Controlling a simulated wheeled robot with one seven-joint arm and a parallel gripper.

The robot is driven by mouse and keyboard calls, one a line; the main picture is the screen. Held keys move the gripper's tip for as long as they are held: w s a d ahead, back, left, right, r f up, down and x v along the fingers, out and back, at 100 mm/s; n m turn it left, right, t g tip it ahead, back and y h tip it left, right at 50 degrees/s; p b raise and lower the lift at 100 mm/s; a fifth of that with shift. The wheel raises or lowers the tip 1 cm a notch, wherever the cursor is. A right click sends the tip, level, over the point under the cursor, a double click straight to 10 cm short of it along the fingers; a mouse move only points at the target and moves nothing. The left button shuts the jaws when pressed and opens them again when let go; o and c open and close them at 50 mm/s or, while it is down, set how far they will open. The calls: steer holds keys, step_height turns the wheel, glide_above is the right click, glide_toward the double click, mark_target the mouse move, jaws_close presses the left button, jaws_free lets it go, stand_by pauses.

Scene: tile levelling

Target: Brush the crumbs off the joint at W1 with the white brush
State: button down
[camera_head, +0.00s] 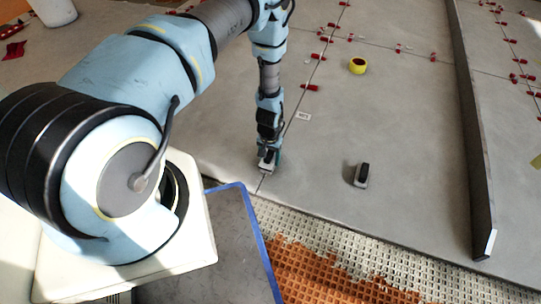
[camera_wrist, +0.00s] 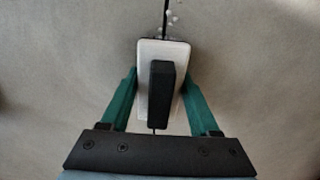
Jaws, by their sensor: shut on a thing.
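The white brush (camera_wrist: 146,62), a pale block with a black handle on top, is held between the green fingers of my gripper (camera_wrist: 162,84). In the head view my gripper (camera_head: 268,158) is low at the tile floor, over the dark joint line near the front tile edge. The joint (camera_wrist: 165,8) runs straight ahead of the brush in the wrist view. Several pale crumbs (camera_wrist: 172,19) lie on and beside it, just beyond the brush's far end. A small white label (camera_head: 303,116) lies right of the joint; its text is too small to read. The brush's underside is hidden.
A yellow roll (camera_head: 357,66) lies farther back. Several red clips (camera_head: 310,87) line the joints. A long metal straightedge (camera_head: 470,130) bounds the right.

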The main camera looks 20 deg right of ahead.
mark_target(265, 166)
steer(key=shift+s+a+f+p, duration=0.1)
steer(key=shift+s+a+p, duration=0.8)
steer(key=shift+s+a, duration=0.55)
steer(key=shift+s+a+p, duration=0.4)
steer(key=shift+s+p, duration=0.15)
steer(key=shift+s, duration=0.2)
steer(key=shift+s+a, duration=0.1)
steer(key=shift+s+a, duration=0.1)
steer(key=shift+s+a+p, duration=0.7)
steer(key=shift+s+a, duration=0.55)
steer(key=shift+s, duration=0.25)
step_height(265, 166, up, 8)
steer(key=p, duration=0.6)
steer(key=shift+p, duration=0.3)
